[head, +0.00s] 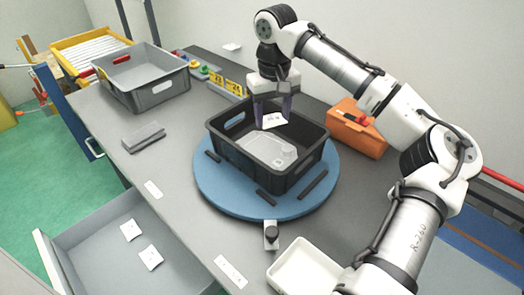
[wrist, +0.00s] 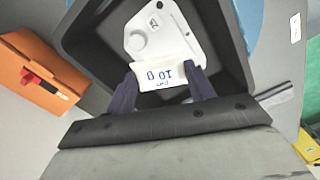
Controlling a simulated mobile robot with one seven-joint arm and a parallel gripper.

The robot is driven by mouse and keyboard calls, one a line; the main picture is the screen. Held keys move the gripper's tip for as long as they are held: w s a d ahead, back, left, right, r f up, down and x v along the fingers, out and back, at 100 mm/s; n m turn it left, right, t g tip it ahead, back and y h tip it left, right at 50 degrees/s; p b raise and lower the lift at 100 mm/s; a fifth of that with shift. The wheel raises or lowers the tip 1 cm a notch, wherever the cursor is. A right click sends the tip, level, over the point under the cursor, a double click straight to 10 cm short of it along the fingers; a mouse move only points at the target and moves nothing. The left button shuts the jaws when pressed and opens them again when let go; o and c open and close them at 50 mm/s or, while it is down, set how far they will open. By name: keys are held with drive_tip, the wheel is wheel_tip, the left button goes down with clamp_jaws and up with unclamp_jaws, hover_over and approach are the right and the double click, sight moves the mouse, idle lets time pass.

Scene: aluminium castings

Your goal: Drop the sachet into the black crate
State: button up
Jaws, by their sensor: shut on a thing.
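My gripper (head: 272,118) is shut on a small white sachet (head: 274,120) and holds it over the black crate (head: 222,148). In the wrist view the sachet (wrist: 166,75), with "10 g" printed on it, sits between the two dark fingertips (wrist: 163,86). The crate (wrist: 88,50) surrounds it from behind in that view. The crate stands on a round blue turntable (head: 215,196). A pale grey casting (head: 268,150) lies on the crate floor; it shows behind the sachet in the wrist view (wrist: 150,28).
A grey crate (head: 160,92) stands at the back left and an orange bin (head: 357,135) at the right. A white tray (head: 300,268) is at the front. An open drawer (head: 90,255) holds two white sachets (head: 130,230). A grey block (head: 143,137) lies on the table.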

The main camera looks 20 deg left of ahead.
wheel_tip(320, 180, down, 2)
drive_tip(key=shift+b, duration=0.45)
drive_tip(key=shift+r, duration=0.1)
drive_tip(key=o, duration=1)
drive_tip(key=shift+o, duration=0.2)
wheel_tip(320, 180, up, 14)
